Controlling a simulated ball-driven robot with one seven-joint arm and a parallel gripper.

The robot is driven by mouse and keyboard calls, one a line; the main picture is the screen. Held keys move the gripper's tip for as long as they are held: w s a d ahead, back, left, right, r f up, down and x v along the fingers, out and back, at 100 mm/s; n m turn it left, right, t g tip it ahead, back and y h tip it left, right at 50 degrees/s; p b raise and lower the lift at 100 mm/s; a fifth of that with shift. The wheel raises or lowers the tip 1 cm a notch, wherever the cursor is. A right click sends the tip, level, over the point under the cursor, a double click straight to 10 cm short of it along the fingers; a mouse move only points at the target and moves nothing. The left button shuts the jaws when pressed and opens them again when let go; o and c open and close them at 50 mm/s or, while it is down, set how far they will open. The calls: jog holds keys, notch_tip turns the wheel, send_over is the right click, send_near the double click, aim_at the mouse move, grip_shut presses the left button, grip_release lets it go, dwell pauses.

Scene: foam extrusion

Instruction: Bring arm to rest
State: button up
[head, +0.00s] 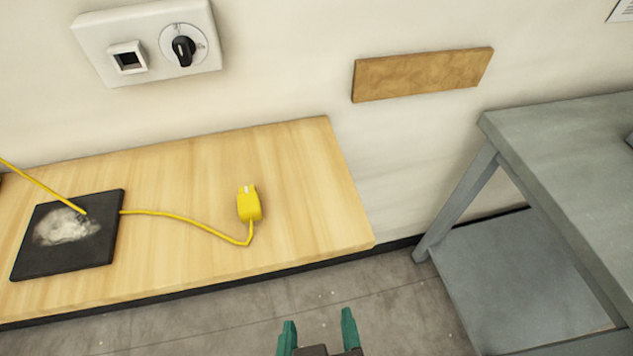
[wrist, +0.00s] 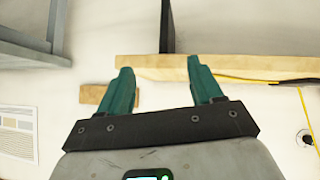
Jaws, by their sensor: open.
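My gripper (head: 318,330) shows at the bottom edge of the head view, with two green fingers apart and nothing between them. It is over the grey floor, in front of the wooden bench and apart from it. In the wrist view my gripper (wrist: 160,82) is also open and empty, with the bench edge (wrist: 160,68) behind the fingertips. The rest of my arm is out of the head view.
A wooden bench (head: 300,190) holds a yellow plug (head: 249,204) on a cable and a black mat (head: 65,262) with pale foam. A wall panel (head: 150,42) has a socket and knob. A brown board (head: 425,74) is on the wall. A grey table (head: 570,140) stands right.

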jog(key=w+d+f+g+h+p, duration=0.1)
jog(key=w+d+f+g+h, duration=0.2)
jog(key=d+f, duration=0.45)
jog(key=s+d+f+m+g+y+p, duration=0.1)
jog(key=s+d+f+g, duration=0.1)
jog(key=d, duration=0.4)
jog(key=s+d+f+m+g+p, duration=0.1)
jog(key=s+d+f+g, duration=0.1)
jog(key=d+f, duration=0.3)
jog(key=s+d+f+m+g+y+p, duration=0.1)
jog(key=s+d+f+g, duration=0.1)
jog(key=d, duration=0.6)
jog(key=shift+s+d+f+y, duration=0.25)
jog(key=shift+s+f+y, duration=0.1)
jog(key=shift+f, duration=0.55)
